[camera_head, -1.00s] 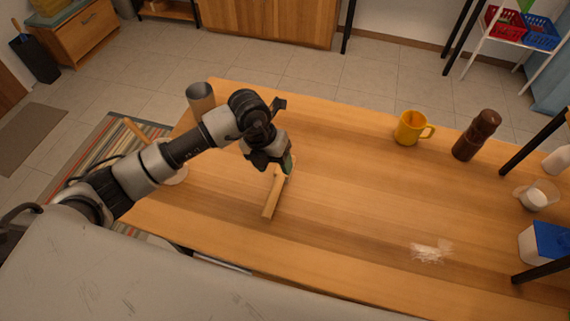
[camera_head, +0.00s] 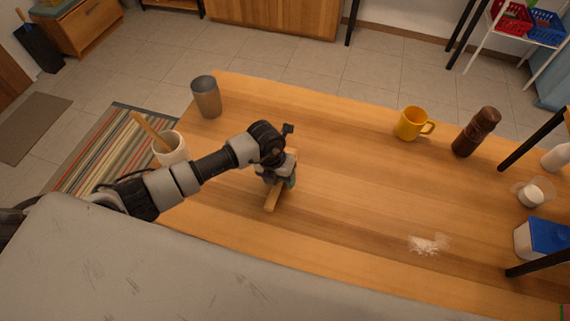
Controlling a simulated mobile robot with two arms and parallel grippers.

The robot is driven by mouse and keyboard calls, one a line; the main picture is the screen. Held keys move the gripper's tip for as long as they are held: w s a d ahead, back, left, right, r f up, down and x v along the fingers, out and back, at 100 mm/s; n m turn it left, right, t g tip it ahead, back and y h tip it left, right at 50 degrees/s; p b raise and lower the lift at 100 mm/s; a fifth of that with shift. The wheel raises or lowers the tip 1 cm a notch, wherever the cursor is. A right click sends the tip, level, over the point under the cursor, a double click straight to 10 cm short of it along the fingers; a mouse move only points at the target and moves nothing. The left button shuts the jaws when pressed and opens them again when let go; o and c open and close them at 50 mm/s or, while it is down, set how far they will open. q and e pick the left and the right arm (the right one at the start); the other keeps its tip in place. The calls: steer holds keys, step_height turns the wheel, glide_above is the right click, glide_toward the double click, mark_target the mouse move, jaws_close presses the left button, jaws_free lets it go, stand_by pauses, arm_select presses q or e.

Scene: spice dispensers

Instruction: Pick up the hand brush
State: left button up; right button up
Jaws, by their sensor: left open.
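The hand brush (camera_head: 272,198) lies on the wooden table, left of the middle. Its light wooden handle points toward the table's front edge. My left gripper (camera_head: 279,182) is open and right over the brush, covering much of it. Whether the fingers are around the handle or touching it cannot be told. My right gripper is not in view.
A grey metal cup (camera_head: 206,97) and a white crock (camera_head: 171,150) with a wooden utensil stand at the left. A yellow mug (camera_head: 411,124) and a brown grinder (camera_head: 476,133) stand at the back right. White powder (camera_head: 427,244) lies front right. The table's middle is clear.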

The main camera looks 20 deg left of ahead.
arm_select(q)
jaws_close()
stand_by(0.3)
steer(key=shift+w+r, duration=0.1)
steer(key=shift+r, duration=0.4)
steer(key=r, duration=0.1)
steer(key=d+r+b, duration=0.1)
steer(key=r, duration=0.1)
steer(key=shift+s+d+r, duration=0.2)
steer(key=shift+r, duration=0.1)
steer(key=s+d+r+b, duration=0.2)
steer(key=d+r, duration=0.4)
steer(key=d, duration=0.3)
steer(key=shift+s+d+r, duration=0.2)
steer(key=shift+s+d, duration=0.2)
steer(key=shift+s, duration=0.15)
